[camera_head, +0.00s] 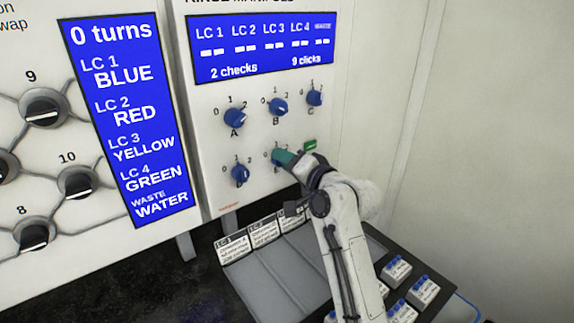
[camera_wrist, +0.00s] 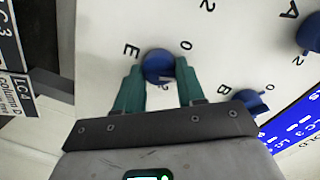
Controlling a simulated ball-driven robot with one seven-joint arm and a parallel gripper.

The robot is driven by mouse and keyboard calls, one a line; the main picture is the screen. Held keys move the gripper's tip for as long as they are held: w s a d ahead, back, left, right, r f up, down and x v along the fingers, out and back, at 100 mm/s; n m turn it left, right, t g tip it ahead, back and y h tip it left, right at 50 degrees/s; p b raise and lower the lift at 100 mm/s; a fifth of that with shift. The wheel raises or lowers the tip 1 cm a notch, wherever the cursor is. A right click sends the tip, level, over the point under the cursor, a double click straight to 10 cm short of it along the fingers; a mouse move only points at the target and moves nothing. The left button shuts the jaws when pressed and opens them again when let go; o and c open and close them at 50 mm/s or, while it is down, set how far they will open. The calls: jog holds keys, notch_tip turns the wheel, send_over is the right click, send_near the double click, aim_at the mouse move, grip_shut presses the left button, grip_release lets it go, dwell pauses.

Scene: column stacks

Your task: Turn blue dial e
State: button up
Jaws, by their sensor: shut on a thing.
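Blue dial E (camera_wrist: 158,64) sits on the white panel, with the letter E beside it and the numbers 0 and 2 showing near it. My gripper (camera_wrist: 160,75) is shut on dial E, with one teal finger on each side of the knob. In the head view my gripper (camera_head: 288,158) reaches the panel at the lower row of dials and hides most of dial E (camera_head: 277,157). How far the dial is turned is hard to tell.
Blue dials A (camera_head: 235,118), B (camera_head: 278,107), C (camera_head: 314,97) and D (camera_head: 240,174) surround it closely. A blue screen (camera_head: 262,48) reads "2 checks" and "9 clicks". A tray (camera_head: 262,290) and labelled blocks (camera_head: 396,270) lie below.

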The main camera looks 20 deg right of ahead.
jog(key=shift+a+f+n+h+b, duration=0.2)
jog(key=shift+n+b, duration=0.5)
jog(key=shift+n, duration=1.05)
jog(key=shift+d+r+n+h+b, duration=0.1)
jog(key=shift+n+h+b, duration=0.4)
jog(key=shift+n, duration=1.25)
jog(key=o, duration=1)
jog(key=shift+t, duration=0.3)
jog(key=shift+o, duration=0.2)
jog(key=shift+s, duration=0.15)
jog(key=b+v, duration=0.1)
jog(key=v, duration=0.9)
jog(key=shift+s, duration=0.25)
